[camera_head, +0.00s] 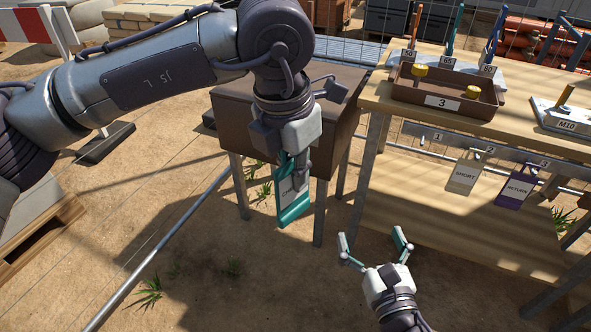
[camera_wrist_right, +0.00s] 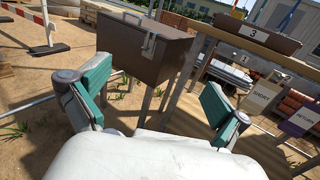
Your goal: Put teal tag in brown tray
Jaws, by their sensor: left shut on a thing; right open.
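The teal tag (camera_head: 293,208) hangs from my left gripper (camera_head: 297,165), which is shut on it in front of the brown box. The tag has a pale label, partly hidden by the fingers. The brown tray (camera_head: 480,108), marked 3, sits on the wooden table at the upper right. It holds yellow-topped pieces. It also shows at the top right of the right wrist view (camera_wrist_right: 275,42). The left gripper is left of the tray and apart from it. My right gripper (camera_head: 372,238) is open and empty, low in front of the table.
A brown lidded box (camera_head: 335,105) on legs stands left of the wooden table (camera_head: 385,92). A SHORT tag (camera_head: 466,175) and a purple RETURN tag (camera_head: 516,190) hang from the rail below the table's front. An M10 holder (camera_head: 562,118) is right of the tray.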

